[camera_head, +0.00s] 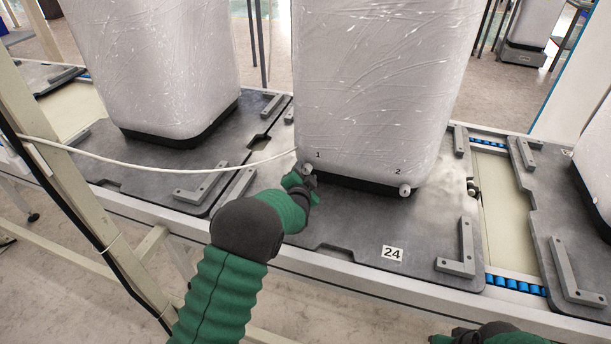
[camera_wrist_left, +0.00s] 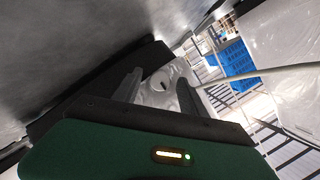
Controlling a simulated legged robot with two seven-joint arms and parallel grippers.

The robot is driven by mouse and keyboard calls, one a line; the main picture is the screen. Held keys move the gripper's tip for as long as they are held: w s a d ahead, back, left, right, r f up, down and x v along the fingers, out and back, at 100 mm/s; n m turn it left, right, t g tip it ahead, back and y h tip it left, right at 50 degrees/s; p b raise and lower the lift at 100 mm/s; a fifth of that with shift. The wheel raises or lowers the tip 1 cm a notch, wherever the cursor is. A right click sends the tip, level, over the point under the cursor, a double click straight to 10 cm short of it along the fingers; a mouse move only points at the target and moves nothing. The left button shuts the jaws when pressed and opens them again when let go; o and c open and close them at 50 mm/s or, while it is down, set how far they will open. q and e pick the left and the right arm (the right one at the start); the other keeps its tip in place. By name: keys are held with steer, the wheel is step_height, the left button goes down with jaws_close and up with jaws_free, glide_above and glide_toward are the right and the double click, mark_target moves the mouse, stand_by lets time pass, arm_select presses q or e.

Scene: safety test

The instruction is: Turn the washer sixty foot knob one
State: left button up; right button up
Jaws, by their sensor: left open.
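The washer (camera_head: 375,90), wrapped in white plastic, stands on a dark grey pallet plate marked 24. Foot knob one (camera_head: 307,168), a small grey knob beside the printed 1, sits at its lower left corner. Foot knob two (camera_head: 404,190) is at the lower right. My left gripper (camera_head: 302,181) is at knob one and partly covers it. In the left wrist view its two dark fingers (camera_wrist_left: 157,88) are open, with the pale knob (camera_wrist_left: 160,80) between or just beyond them; contact cannot be told. My right gripper (camera_head: 468,335) shows only partly at the bottom edge.
A white cable (camera_head: 150,168) runs from the left to near knob one. Another wrapped unit (camera_head: 160,65) stands on the plate to the left. Grey L-shaped brackets (camera_head: 458,252) rise from the plates. The plate's front middle is clear.

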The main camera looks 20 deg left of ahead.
arm_select(q)
steer(key=shift+c, duration=0.3)
jaws_close()
steer(key=n+h, duration=0.1)
steer(key=n, duration=0.1)
steer(key=n+h+p, duration=0.1)
steer(key=n, duration=0.1)
steer(key=shift+a+r+n+h, duration=0.1)
steer(key=shift+a+n+h, duration=0.1)
steer(key=shift+n+h, duration=0.1)
steer(key=n+h+p, duration=0.2)
steer(key=n, duration=0.2)
steer(key=shift+a, duration=0.2)
stand_by(0.3)
steer(key=shift+w, duration=0.1)
steer(key=shift+r, duration=0.1)
stand_by(0.3)
steer(key=shift+o, duration=0.3)
jaws_free()
